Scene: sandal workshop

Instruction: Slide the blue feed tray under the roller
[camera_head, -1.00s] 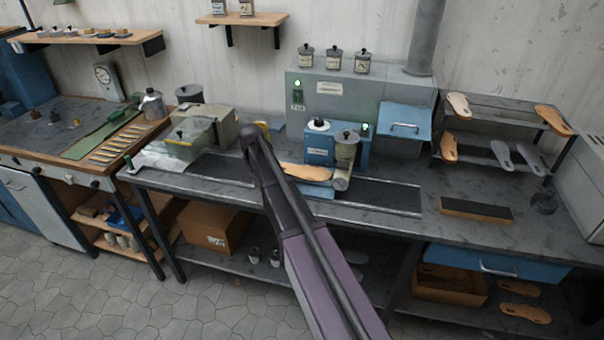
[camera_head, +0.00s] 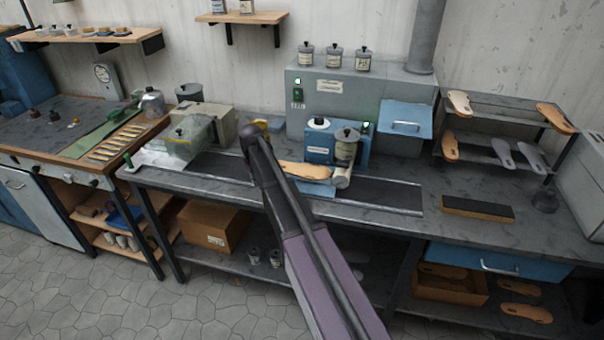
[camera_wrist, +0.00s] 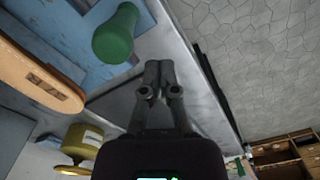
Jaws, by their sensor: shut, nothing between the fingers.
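The blue feed tray (camera_head: 318,190) lies on the bench with a tan sole (camera_head: 305,171) on it, its right end close to the grey roller (camera_head: 342,178) of the blue machine (camera_head: 321,150). I cannot tell how far the tray reaches beneath the roller. In the wrist view the blue tray (camera_wrist: 70,35) carries a green knob (camera_wrist: 117,35), and the tan sole (camera_wrist: 38,75) lies at left. My gripper (camera_wrist: 157,70) is shut and empty, beside the knob and apart from it in the picture. In the head view my arm hides the gripper and knob.
A clear-covered box (camera_head: 187,137) stands left on the bench. A dark flat strip (camera_head: 380,193) lies right of the roller. A black-topped block (camera_head: 477,207) and a sole rack (camera_head: 500,150) stand further right. A yellow-olive round object (camera_wrist: 83,142) shows low in the wrist view.

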